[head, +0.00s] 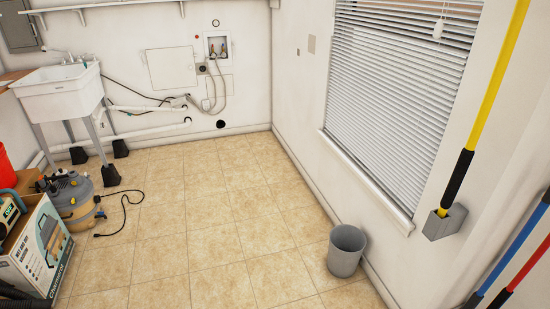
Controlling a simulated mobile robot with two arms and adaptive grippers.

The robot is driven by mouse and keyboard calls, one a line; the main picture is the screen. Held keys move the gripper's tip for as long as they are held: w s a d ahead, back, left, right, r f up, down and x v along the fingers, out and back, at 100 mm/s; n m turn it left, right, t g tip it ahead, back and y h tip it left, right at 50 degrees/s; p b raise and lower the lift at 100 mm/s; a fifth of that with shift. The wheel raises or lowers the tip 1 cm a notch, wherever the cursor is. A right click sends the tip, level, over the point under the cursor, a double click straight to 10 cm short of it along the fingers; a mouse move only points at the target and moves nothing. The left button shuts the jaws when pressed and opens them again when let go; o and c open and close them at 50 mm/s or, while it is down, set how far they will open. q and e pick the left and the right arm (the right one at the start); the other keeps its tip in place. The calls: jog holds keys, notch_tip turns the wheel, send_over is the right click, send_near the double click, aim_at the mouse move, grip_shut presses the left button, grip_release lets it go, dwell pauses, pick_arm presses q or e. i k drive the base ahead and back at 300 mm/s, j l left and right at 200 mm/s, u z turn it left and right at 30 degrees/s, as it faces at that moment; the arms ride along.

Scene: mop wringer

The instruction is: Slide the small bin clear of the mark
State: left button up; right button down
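The small bin (346,251) is a grey, round, open-topped bucket shape. It stands upright on the tiled floor near the right wall, below the window blinds. No mark shows on the floor around it; if one is under the bin, it is hidden. Neither of my grippers is in the head view.
The tiled floor (215,215) left of the bin is clear. The right wall and baseboard run close beside the bin. A yellow pole (490,95) stands in a grey wall holder (444,222). A wet vacuum (72,200), a box (38,250) and a sink (62,92) are at left.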

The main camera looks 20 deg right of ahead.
aim_at(347, 243)
jog(key=i+z, duration=0.2)
jog(key=i, duration=0.3)
jog(key=i+z, duration=0.2)
jog(key=i, duration=0.25)
jog(key=i+j+z, duration=0.2)
jog(key=i, duration=0.3)
jog(key=i+j+z, duration=0.2)
jog(key=i, duration=0.25)
